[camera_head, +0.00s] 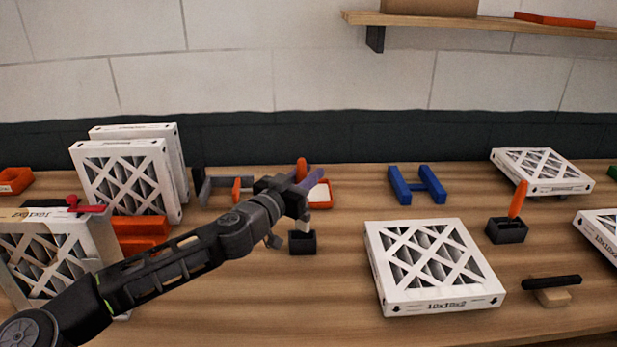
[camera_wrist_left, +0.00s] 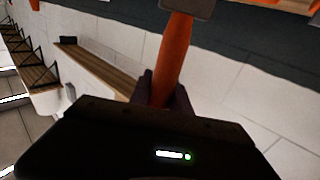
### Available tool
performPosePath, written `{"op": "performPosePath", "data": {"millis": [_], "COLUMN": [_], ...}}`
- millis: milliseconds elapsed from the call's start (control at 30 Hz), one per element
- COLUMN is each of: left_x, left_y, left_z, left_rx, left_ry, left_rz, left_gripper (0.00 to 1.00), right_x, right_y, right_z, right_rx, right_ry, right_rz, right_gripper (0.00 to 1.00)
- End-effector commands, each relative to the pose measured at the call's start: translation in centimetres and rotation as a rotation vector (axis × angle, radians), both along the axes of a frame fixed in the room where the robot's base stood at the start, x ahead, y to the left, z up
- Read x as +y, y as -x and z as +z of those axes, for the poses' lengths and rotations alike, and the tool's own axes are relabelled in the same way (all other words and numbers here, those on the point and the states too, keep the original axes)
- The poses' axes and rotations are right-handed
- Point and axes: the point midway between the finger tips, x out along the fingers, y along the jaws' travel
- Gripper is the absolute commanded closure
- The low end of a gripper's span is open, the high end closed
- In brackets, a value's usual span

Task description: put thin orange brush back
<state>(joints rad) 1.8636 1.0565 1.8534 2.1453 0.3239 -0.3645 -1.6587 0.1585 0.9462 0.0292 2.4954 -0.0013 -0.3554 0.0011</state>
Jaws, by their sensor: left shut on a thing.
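My left gripper (camera_head: 303,188) is shut on the thin orange brush (camera_head: 301,168), whose orange end sticks up above the fingers. In the left wrist view the orange handle (camera_wrist_left: 174,55) runs from between the fingers to a grey block at the top edge. A small black holder (camera_head: 302,243) stands on the table just below the gripper. A pale part of the brush seems to reach down toward this holder; I cannot tell whether it is inside. Another orange handle (camera_head: 518,199) stands tilted in a second black holder (camera_head: 507,231) at the right. My right gripper is not in view.
A white boxed filter (camera_head: 432,297) lies right of the small holder. Upright filters (camera_head: 126,180) stand at the left near orange blocks (camera_head: 141,228). A black-topped brush (camera_head: 551,284) lies front right. Bare wood lies in front of the small holder.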

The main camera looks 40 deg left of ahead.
Motion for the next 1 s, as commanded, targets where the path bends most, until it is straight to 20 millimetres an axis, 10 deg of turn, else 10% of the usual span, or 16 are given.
{"op": "performPosePath", "data": {"millis": [833,867,1000], "left_x": [-0.1,-0.1,-0.1], "left_y": [0.0,0.0,0.0], "left_z": [-1.6,-1.6,-1.6], "left_rx": [0.000,0.000,0.000], "left_ry": [-0.002,-0.002,-0.002], "left_rz": [-0.001,-0.001,-0.001], "left_gripper": [1.00,0.74,0.63], "right_x": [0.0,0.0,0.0], "right_y": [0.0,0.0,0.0], "right_z": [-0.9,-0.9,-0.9], "right_rx": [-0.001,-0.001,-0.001], "right_ry": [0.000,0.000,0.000], "right_rz": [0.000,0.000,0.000], "right_gripper": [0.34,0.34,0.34]}}
